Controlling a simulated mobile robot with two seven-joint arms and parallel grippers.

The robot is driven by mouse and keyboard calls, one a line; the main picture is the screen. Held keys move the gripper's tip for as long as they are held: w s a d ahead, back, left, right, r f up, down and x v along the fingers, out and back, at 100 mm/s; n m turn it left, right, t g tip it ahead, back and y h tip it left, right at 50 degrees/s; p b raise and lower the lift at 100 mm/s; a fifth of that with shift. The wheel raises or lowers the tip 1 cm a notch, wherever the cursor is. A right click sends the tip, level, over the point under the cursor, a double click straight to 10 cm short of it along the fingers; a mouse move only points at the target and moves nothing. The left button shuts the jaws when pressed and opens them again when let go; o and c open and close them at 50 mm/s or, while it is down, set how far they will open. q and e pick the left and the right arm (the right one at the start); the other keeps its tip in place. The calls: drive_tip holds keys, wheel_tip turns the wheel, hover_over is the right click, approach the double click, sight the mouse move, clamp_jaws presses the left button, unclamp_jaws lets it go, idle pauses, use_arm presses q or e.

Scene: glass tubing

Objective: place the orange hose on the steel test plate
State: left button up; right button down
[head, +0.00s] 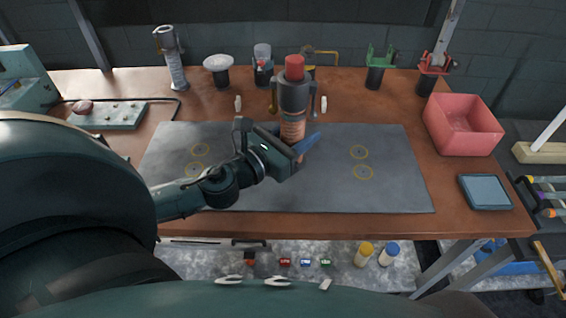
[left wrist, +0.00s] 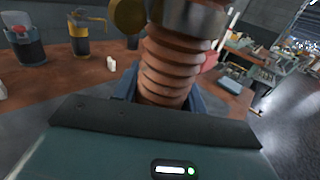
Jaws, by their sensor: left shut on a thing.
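The orange hose (head: 292,128) stands upright, an orange-brown ribbed tube with a dark metal collar and a red top. In the left wrist view its ribbed body (left wrist: 168,68) fills the middle, below a metal collar. My left gripper (head: 301,148) is shut on the hose's lower part, with blue fingers around it. The grey steel test plate (head: 315,190) lies flat on the table, with yellow rings at left and right. The hose is over the plate's far middle; its lower end is hidden by my gripper, so I cannot tell whether it touches the plate. My right gripper is not in view.
A red bin (head: 462,128) and a blue-grey tray (head: 485,192) sit at the right. Several tools and holders line the back edge, including a green one (head: 378,68). A pegged board (head: 108,115) lies at the left. The plate's right half is clear.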

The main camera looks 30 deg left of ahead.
use_arm(q)
drive_tip(key=w+a+r+m+g+h+b, duration=0.1)
drive_tip(key=w+a+r+m+h, duration=0.15)
drive_tip(key=w+a, duration=0.3)
drive_tip(key=shift+n+h, duration=0.25)
drive_tip(key=shift+h, duration=0.1)
drive_tip(key=f+b, duration=0.1)
drive_tip(key=f, duration=0.2)
drive_tip(key=f+b, duration=0.1)
drive_tip(key=f, duration=0.2)
drive_tip(key=f+b, duration=0.1)
drive_tip(key=f, duration=0.2)
drive_tip(key=shift+s+a+f, duration=0.3)
drive_tip(key=shift+s+a, duration=0.05)
drive_tip(key=shift+s, duration=0.05)
drive_tip(key=shift+f, duration=0.35)
drive_tip(key=shift+f+b, duration=0.3)
drive_tip(key=shift+b, duration=0.1)
drive_tip(key=o, duration=1.2)
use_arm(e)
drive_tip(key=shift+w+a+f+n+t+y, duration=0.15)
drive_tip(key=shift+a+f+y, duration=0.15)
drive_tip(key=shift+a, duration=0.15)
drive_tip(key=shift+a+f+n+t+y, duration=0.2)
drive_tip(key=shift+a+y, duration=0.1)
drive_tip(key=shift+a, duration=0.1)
use_arm(q)
drive_tip(key=shift+r, duration=0.1)
